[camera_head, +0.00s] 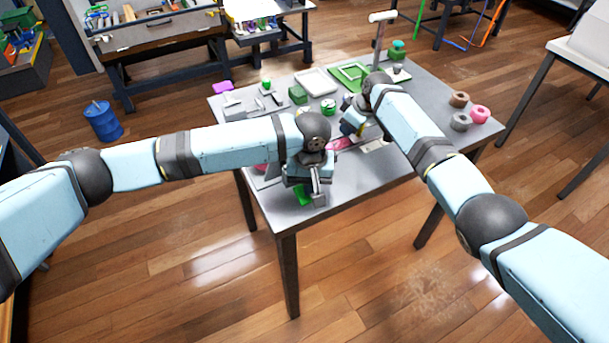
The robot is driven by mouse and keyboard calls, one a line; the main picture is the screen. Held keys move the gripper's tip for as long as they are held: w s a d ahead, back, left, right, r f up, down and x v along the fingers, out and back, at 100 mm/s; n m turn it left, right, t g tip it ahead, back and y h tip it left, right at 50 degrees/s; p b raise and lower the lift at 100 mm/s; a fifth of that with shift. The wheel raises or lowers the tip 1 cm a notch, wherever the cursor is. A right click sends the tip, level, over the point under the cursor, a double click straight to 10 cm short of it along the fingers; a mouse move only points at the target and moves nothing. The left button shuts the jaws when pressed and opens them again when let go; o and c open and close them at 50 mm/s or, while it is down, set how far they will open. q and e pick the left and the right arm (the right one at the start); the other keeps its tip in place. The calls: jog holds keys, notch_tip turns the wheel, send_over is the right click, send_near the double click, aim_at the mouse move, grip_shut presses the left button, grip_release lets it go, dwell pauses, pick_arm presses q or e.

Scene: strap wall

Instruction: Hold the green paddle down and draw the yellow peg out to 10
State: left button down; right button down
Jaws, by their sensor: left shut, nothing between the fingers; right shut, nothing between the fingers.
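A green piece (303,196), which looks like the green paddle, shows at the table's near left corner, partly hidden by my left gripper. My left gripper (318,199) is shut and points down right beside it; I cannot tell whether it touches it. My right gripper (350,122) is shut over the middle of the table, partly hidden by its own arm. I cannot make out the yellow peg; a pale strip (374,146) lies on the table just below my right gripper. Pink parts show behind my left gripper.
The grey table (345,192) carries a green frame (350,76), a white tray (316,81), green blocks (298,94) and a tall post (379,42) at the back. The near right tabletop is clear.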

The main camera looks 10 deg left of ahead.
notch_tip(320, 180, up, 5)
jog(key=shift+r, duration=0.2)
dwell(0.3)
jog(key=c, duration=1.1)
grip_release()
jog(key=shift+c, duration=0.2)
jog(key=shift+o, duration=1.2)
jog(key=shift+d+r+m+h, duration=0.15)
jog(key=shift+m+h, duration=0.15)
jog(key=shift+m, duration=0.3)
notch_tip(320, 180, up, 5)
jog(key=s+d+m+t+h, duration=0.2)
jog(key=d+m+t+h, duration=0.15)
jog(key=m, duration=1.05)
jog(key=shift+g+h, duration=0.35)
jog(key=shift+h, duration=0.1)
jog(key=x, duration=0.8)
jog(key=a+x, duration=0.1)
jog(key=x, duration=0.3)
jog(key=shift+c, duration=0.5)
